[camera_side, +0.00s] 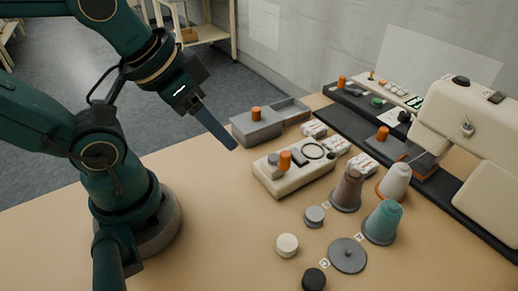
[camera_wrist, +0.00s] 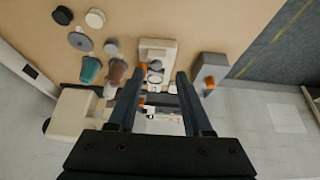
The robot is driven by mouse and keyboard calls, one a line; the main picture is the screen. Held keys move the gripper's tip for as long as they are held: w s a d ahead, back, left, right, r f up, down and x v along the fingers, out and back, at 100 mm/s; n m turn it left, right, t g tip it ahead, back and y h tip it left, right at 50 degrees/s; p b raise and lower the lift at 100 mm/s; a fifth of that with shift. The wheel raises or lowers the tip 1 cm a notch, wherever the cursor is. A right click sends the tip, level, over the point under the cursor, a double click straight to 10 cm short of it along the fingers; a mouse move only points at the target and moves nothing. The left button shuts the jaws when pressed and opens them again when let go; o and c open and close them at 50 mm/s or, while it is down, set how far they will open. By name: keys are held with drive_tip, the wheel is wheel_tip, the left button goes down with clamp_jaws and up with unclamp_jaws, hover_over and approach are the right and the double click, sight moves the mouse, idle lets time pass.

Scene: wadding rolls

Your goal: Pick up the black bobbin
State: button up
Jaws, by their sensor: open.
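The black bobbin (camera_side: 313,279) is a small dark disc on the tan table at the bottom edge of the side view. It also shows at the upper left of the wrist view (camera_wrist: 62,15). My gripper (camera_side: 235,147) is raised above the table, well to the left of and behind the bobbin in the side view, apart from it. In the wrist view its two fingers (camera_wrist: 157,78) stand apart with nothing held between them; the cream winder unit shows beyond them.
Near the bobbin are a white bobbin (camera_side: 287,245), a grey bobbin (camera_side: 314,216) and a flat grey disc (camera_side: 348,255). Teal (camera_side: 383,222), brown (camera_side: 347,190) and white cones (camera_side: 393,182) stand behind. A cream winder unit (camera_side: 270,177) and sewing machine (camera_side: 480,120) are farther back. The front-left table is clear.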

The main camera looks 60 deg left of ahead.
drive_tip(key=o, duration=0.4)
drive_tip(key=shift+o, duration=0.2)
drive_tip(key=w+d+r+n, duration=0.2)
drive_tip(key=w+r, duration=0.1)
drive_tip(key=w, duration=0.1)
drive_tip(key=m+g, duration=0.3)
drive_tip(key=g, duration=0.3)
hover_over(315, 279)
wheel_tip(315, 279, down, 13)
drive_tip(key=shift+w+f, duration=0.1)
drive_tip(key=shift+f, duration=2.5)
